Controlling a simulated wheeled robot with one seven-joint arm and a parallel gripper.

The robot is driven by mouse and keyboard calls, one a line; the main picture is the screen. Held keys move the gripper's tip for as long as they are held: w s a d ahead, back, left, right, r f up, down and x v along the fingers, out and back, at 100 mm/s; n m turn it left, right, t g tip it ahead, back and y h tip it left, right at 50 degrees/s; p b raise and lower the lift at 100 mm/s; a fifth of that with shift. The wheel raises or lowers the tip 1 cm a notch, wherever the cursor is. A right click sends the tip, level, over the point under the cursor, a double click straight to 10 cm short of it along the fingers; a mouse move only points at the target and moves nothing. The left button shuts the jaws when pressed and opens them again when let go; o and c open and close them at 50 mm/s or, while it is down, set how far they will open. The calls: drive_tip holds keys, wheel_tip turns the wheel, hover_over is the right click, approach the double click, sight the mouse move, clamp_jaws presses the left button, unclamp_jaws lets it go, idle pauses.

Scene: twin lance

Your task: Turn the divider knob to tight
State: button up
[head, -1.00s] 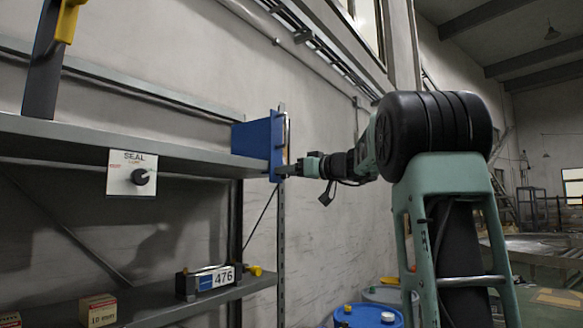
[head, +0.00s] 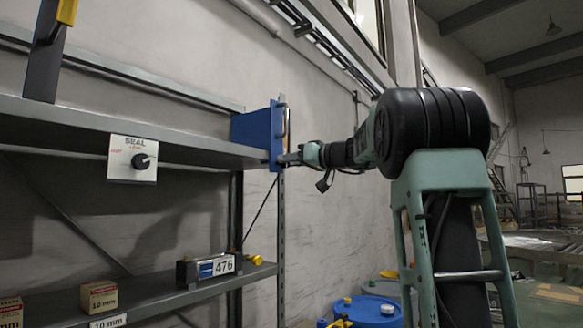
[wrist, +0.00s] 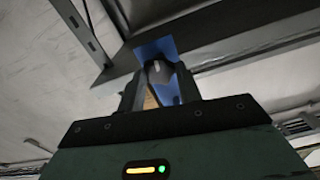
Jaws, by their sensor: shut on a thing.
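The blue divider (head: 252,130) stands at the right end of the upper shelf, its face toward my arm. In the wrist view its blue face (wrist: 167,46) shows behind the fingers. A dark knob with a pale mark (wrist: 157,68) sits on that face, between my fingers. My gripper (head: 286,159) reaches the divider from the right and is shut on the knob. The fingers (wrist: 159,90) hide the knob's sides, and any lettering around it is not readable. In the head view the knob is hidden.
A white SEAL plate (head: 133,159) with its own black knob hangs on the upper shelf edge (head: 60,118). The lower shelf holds a box marked 476 (head: 208,269) and a 10 mm carton (head: 99,298). Blue drums (head: 368,312) stand below my arm.

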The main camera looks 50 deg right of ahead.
drive_tip(key=shift+f+m+p, duration=0.15)
drive_tip(key=shift+m+p, duration=0.45)
drive_tip(key=shift+m, duration=5.1)
drive_tip(key=shift+f+m+p, duration=0.15)
drive_tip(key=shift+m+p, duration=0.4)
drive_tip(key=shift+m, duration=5.15)
drive_tip(key=shift+f+m+p, duration=0.15)
drive_tip(key=shift+m+p, duration=0.45)
drive_tip(key=shift+m, duration=5.1)
drive_tip(key=o, duration=1)
drive_tip(key=s+b, duration=0.1)
drive_tip(key=s, duration=0.4)
drive_tip(key=s+d+b, duration=0.1)
drive_tip(key=s+b, duration=0.1)
drive_tip(key=s, duration=0.4)
drive_tip(key=s+b, duration=0.2)
drive_tip(key=s, duration=0.4)
drive_tip(key=shift+s+d, duration=0.2)
